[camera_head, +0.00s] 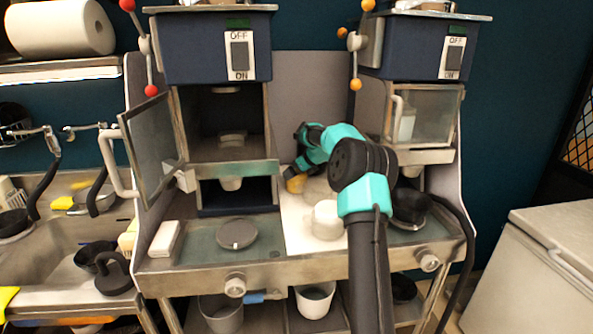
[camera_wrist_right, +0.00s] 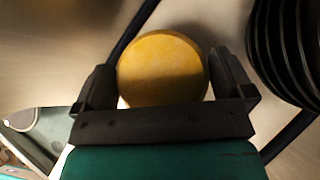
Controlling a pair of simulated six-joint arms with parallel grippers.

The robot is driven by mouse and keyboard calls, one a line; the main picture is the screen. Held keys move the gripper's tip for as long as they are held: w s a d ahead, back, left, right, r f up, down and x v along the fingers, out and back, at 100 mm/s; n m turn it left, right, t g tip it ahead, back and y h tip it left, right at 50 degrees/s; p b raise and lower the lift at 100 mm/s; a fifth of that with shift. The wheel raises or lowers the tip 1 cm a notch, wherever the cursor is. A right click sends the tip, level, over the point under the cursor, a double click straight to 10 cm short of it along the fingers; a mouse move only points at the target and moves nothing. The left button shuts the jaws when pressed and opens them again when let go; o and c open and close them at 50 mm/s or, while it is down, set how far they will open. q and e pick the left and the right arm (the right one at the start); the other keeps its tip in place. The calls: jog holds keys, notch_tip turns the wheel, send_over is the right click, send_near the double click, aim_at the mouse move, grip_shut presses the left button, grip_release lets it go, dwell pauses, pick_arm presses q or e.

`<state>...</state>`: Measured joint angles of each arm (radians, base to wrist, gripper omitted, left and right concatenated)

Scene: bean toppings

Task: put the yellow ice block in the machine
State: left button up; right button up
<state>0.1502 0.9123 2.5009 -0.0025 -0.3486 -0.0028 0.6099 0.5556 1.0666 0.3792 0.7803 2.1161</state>
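The yellow ice block (camera_wrist_right: 163,70) is a round, flat-faced disc in the right wrist view. In the head view it is a small yellow shape (camera_head: 296,184) at the back of the white board between the two machines. My right gripper (camera_wrist_right: 163,75) has one finger on each side of the block, very close to its edges; I cannot tell whether they press on it. In the head view my right gripper (camera_head: 292,173) is at the block, partly hidden by its arm. The left machine (camera_head: 215,45) has its glass door (camera_head: 152,130) swung open. My left gripper is not in view.
The right machine (camera_head: 415,50) has its glass door (camera_head: 425,115) shut. A white round block (camera_head: 327,220) stands on the board in front. A grey disc (camera_head: 237,234) lies before the left machine, with a white box (camera_head: 164,240) beside it. Black ridged cups (camera_wrist_right: 285,50) are close at right.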

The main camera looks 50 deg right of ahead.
jog(key=s+r, duration=0.5)
jog(key=r, duration=0.8)
jog(key=shift+d+r, duration=0.15)
jog(key=shift+d, duration=0.15)
jog(key=shift+s, duration=0.1)
dwell(0.4)
jog(key=f+m+h, duration=0.1)
jog(key=f, duration=0.1)
jog(key=w+a+f+m+t+h, duration=0.1)
jog(key=f, duration=0.1)
jog(key=a+f+m+t+h, duration=0.1)
jog(key=f, duration=0.1)
jog(key=shift+w+a+f+m+h, duration=0.2)
jog(key=shift+w+m+h, duration=0.1)
jog(key=shift+m+h, duration=0.1)
jog(key=s+a+f+m+h, duration=0.2)
jog(key=f+h, duration=0.1)
jog(key=shift+s+f+m+t, duration=0.2)
jog(key=shift+s+m+t, duration=0.15)
jog(key=shift+m+t, duration=0.05)
jog(key=shift+s+a+f+m+h, duration=0.2)
jog(key=shift+s+m+h, duration=0.1)
jog(key=shift+s+h, duration=0.15)
